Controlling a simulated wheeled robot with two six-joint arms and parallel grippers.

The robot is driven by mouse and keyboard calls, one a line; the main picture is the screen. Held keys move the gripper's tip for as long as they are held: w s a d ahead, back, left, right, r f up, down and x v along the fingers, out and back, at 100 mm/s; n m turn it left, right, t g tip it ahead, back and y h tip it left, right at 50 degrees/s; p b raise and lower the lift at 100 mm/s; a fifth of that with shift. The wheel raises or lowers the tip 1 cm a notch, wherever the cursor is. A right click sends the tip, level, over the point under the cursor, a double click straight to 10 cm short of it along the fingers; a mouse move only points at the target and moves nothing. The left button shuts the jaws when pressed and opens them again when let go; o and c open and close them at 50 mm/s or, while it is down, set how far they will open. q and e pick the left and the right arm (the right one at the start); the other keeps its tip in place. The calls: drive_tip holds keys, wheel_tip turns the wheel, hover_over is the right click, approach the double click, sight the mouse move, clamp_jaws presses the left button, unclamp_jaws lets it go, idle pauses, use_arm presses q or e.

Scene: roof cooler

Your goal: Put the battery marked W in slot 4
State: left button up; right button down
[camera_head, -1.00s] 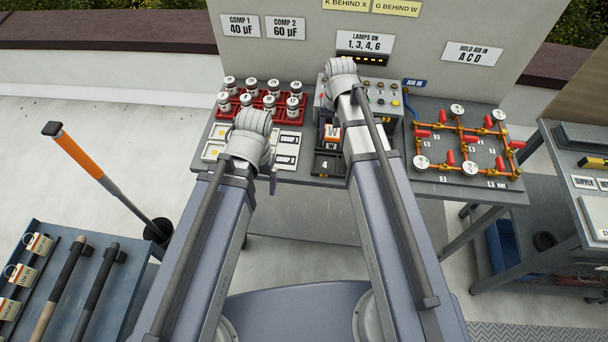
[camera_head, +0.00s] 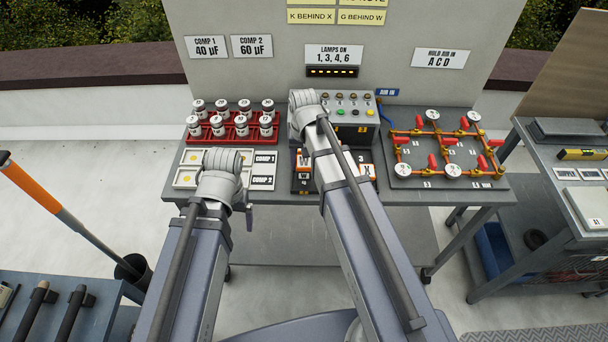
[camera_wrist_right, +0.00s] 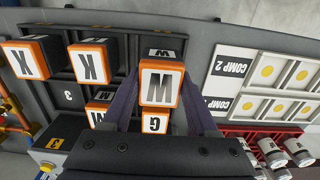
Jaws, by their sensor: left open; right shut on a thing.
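The W battery (camera_wrist_right: 158,88), orange and white, is in my right gripper (camera_wrist_right: 160,104), which is shut on it. It is at the front-left place of the battery tray (camera_wrist_right: 68,94), beside the K battery (camera_wrist_right: 90,63). It looks nearer the camera than K, so raised; I cannot tell if it touches the tray. It also shows in the head view (camera_head: 303,176). Slot 4's label is not visible. The G battery (camera_wrist_right: 154,124) is behind it and the X battery (camera_wrist_right: 25,60) beyond K. My left gripper (camera_head: 246,212) is open and empty near the table's front edge.
My right arm hides part of the tray in the head view. The control box (camera_head: 351,132) stands behind it. Left are the COMP panel (camera_head: 262,170) and red rack (camera_head: 190,139) of white canisters. Right is the pipe board (camera_head: 440,180) with red valves.

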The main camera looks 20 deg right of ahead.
sight(304, 171)
drive_tip(key=shift+f+b, duration=1.8)
drive_tip(key=shift+b, duration=0.05)
drive_tip(key=shift+f, duration=0.2)
drive_tip(key=shift+c, duration=0.9)
unclamp_jaws()
drive_tip(key=shift+r, duration=0.1)
wheel_tip(304, 171, up, 12)
drive_tip(key=p, duration=1.2)
drive_tip(key=shift+r, duration=0.15)
